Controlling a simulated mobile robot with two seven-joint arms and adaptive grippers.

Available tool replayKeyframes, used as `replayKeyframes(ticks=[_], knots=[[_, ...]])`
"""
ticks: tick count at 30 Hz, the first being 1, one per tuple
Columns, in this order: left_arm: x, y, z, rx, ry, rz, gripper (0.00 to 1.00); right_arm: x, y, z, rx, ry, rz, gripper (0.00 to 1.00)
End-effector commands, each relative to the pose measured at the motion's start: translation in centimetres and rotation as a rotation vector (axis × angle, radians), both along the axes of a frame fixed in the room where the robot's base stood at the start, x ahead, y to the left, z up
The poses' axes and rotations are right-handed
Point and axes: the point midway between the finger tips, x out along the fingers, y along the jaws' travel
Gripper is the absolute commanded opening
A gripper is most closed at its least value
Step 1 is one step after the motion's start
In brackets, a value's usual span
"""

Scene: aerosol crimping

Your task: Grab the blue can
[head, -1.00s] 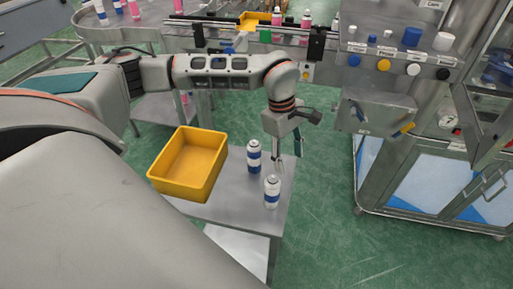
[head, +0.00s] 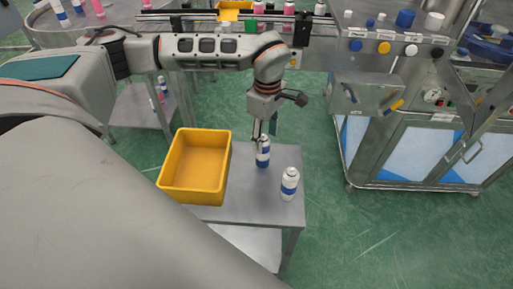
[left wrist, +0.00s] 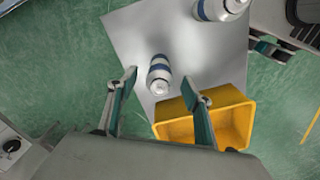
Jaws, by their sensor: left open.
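A white can with a blue band (head: 263,158) stands upright on the grey table, right of the yellow bin. A second, similar can (head: 289,185) stands nearer the table's front right. My left gripper (head: 264,135) points down at the first can, its fingers overlapping the can's top in the head view. In the left wrist view the fingers (left wrist: 160,83) are spread, and a blue-banded can (left wrist: 159,75) shows between them. Another can (left wrist: 220,8) is cut off at the top edge there. Contact cannot be told. My right gripper is not in view.
The yellow bin (head: 195,168) looks empty and stands on the table (head: 240,207) left of the cans. It also shows in the left wrist view (left wrist: 240,116). A steel machine with knobs (head: 384,48) stands behind to the right. Green floor separates it from the table.

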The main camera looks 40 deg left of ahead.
Motion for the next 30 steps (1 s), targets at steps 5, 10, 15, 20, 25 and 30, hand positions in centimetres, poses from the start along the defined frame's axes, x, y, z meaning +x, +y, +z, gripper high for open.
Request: replayKeyframes(ticks=[5,10,15,20,25,30], knots=[[-0.1,0.0,-1.4,0.0,0.003,-0.001,0.5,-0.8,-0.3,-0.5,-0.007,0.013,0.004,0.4],[-0.1,0.1,-3.1,0.0,0.003,0.0,0.5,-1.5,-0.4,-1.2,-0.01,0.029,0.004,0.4],[-0.2,0.6,-5.3,0.0,0.004,0.0,0.5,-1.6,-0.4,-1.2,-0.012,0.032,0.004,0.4],[-0.1,0.6,-7.3,-0.001,0.002,-0.002,0.5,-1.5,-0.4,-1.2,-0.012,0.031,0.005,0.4],[0.0,0.7,-7.8,0.0,0.0,-0.001,0.5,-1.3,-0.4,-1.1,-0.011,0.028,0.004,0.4],[0.0,0.7,-7.8,0.0,0.0,-0.001,0.45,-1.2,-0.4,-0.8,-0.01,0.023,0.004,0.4]])
